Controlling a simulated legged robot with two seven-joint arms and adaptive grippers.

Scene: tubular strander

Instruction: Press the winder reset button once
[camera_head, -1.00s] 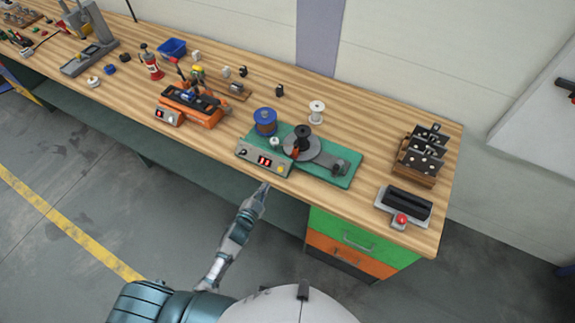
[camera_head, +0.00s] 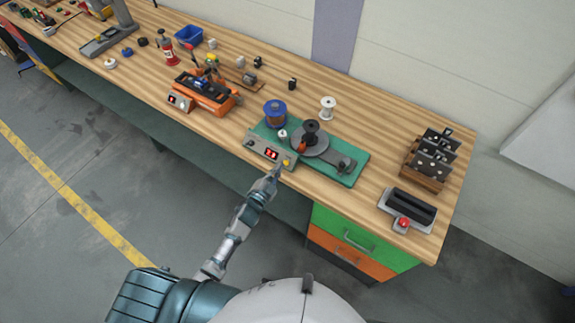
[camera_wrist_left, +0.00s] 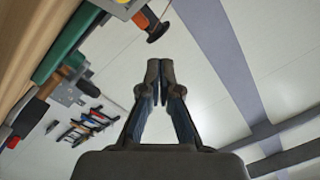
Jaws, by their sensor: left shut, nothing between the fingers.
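The winder (camera_head: 345,174) has a green base on the bench, with a grey control panel (camera_head: 262,158) at its front left. The panel carries a red display (camera_head: 271,154), a dark knob (camera_head: 249,143) and a yellow button (camera_head: 286,162) at its right end. No label is readable. My left gripper (camera_head: 276,172) is shut and empty, just in front of the panel near the yellow button. I cannot tell from the head view whether it touches. In the left wrist view the fingertips (camera_wrist_left: 160,66) meet with nothing between them. My right gripper is out of view.
A blue spool (camera_head: 275,113) and a white spool (camera_head: 328,108) stand by the winder. An orange device (camera_head: 205,97) is to the left. A black-topped unit with a red button (camera_head: 404,223) and a rack (camera_head: 430,160) are to the right. Drawers (camera_head: 360,242) lie below.

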